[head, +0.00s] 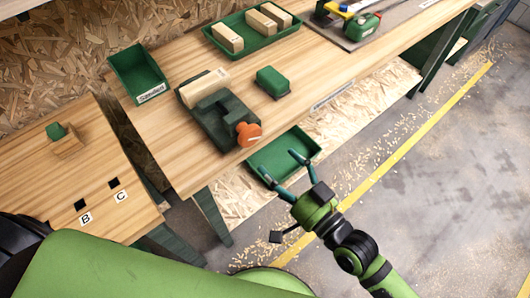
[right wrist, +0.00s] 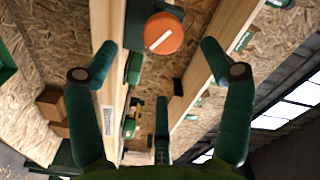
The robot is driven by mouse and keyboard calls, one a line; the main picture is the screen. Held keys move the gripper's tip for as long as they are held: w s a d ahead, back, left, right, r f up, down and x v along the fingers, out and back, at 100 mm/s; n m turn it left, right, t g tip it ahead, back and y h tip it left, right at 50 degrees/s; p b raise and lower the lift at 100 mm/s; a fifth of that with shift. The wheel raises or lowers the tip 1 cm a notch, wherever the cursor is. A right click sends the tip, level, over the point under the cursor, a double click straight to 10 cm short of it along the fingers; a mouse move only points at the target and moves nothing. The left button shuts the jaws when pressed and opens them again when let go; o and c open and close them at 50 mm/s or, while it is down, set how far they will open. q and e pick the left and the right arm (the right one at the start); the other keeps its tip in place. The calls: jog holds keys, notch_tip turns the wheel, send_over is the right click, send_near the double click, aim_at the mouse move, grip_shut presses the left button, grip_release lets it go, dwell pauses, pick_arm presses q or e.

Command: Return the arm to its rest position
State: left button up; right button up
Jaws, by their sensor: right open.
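My right gripper (head: 281,166) is open and empty, in front of the workbench edge; its arm comes in from the lower right. In the head view its fingertips overlap the view of a green tray (head: 262,160) at a lower level. An orange round knob (right wrist: 164,33) shows beyond the fingertips there. My left gripper is not in view.
A dark green vise (head: 215,122) with a wooden piece (head: 203,88) stands near the bench edge, its orange knob (head: 249,134) jutting out. A green sanding block (head: 272,81) lies beside it. The concrete floor (head: 430,150) to the right is open, with wood shavings.

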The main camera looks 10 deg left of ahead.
jog(key=shift+s+d, duration=0.4)
jog(key=shift+d, duration=0.1)
